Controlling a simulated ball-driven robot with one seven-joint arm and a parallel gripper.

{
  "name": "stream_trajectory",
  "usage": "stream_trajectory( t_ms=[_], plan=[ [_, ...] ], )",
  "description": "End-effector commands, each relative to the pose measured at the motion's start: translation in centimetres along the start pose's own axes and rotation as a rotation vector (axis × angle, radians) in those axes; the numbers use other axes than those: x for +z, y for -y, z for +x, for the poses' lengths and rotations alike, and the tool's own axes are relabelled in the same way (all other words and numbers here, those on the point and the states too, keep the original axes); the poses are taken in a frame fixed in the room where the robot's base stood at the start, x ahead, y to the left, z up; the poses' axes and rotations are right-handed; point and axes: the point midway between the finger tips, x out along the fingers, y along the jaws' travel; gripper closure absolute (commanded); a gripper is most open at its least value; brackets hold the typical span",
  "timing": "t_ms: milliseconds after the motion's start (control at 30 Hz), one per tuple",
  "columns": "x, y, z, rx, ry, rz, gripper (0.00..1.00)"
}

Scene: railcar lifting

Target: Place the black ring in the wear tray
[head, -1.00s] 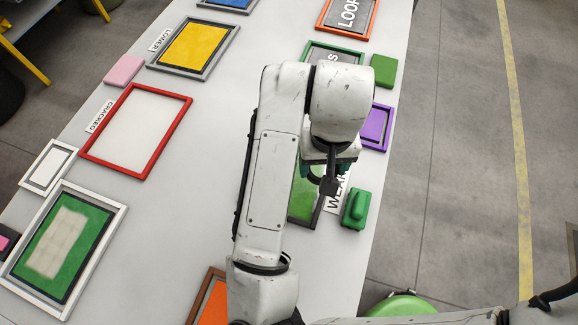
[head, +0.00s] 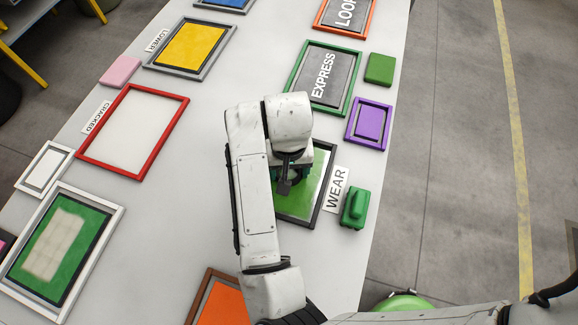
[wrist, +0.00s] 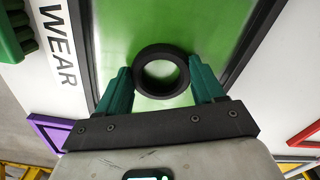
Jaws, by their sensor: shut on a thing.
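The black ring (wrist: 163,51) shows in the wrist view between the green fingers of my gripper (wrist: 163,80), which is shut on it. The wear tray (head: 318,188) has a black frame and a green floor, with the WEAR label (head: 336,190) along its right side. In the wrist view the tray's green floor (wrist: 210,25) lies behind the ring. I cannot tell whether the ring touches the floor.
The EXPRESS tray (head: 323,76) and a purple-framed tray (head: 369,123) lie beyond. A red-framed CRACKED tray (head: 183,101) is at left, and an orange tray (head: 216,300) is nearer. Bare table lies between.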

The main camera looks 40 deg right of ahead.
Motion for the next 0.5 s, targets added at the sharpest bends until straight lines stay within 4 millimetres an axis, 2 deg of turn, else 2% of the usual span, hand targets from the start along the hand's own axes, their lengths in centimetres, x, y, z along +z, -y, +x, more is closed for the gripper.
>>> stream_trajectory(
  t_ms=[267,300,500],
  plan=[
    [0.0,-0.03,0.42,0.001,0.0,-0.001,0.62],
    [0.0,-0.03,0.31,0.001,0.0,0.0,0.29],
    [0.0,-0.04,0.28,0.001,0.0,-0.001,0.1]
  ],
)
